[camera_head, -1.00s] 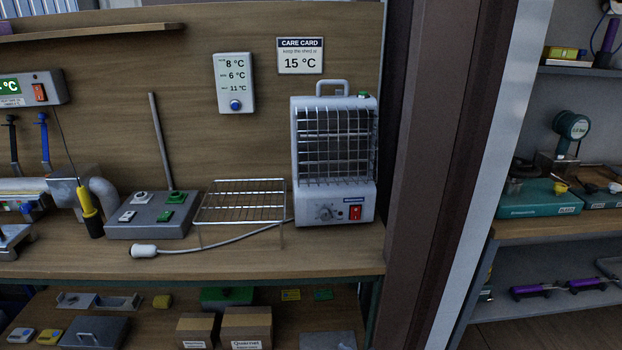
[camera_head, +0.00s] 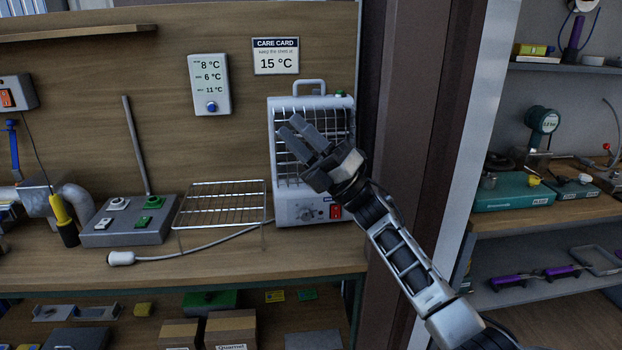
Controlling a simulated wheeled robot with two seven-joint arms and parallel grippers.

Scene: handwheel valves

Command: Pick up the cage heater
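The cage heater (camera_head: 300,211) stands upright on the wooden bench against the back board, at its right end. It is a pale grey box with a wire grille, a handle (camera_head: 309,81) on top, and a knob and red switch low on its front. My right gripper (camera_head: 290,126) is in front of the grille, pointing up and left, and hides part of the grille and the right side. Its two fingers show a narrow gap with nothing between them, and the handle above is clear of them. My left gripper is not in view.
A wire rack (camera_head: 222,205) stands just left of the heater, with a grey cable running under it to a white plug (camera_head: 121,258). A grey switch box (camera_head: 130,222) with an upright rod is farther left. A brown post (camera_head: 420,120) rises close on the right.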

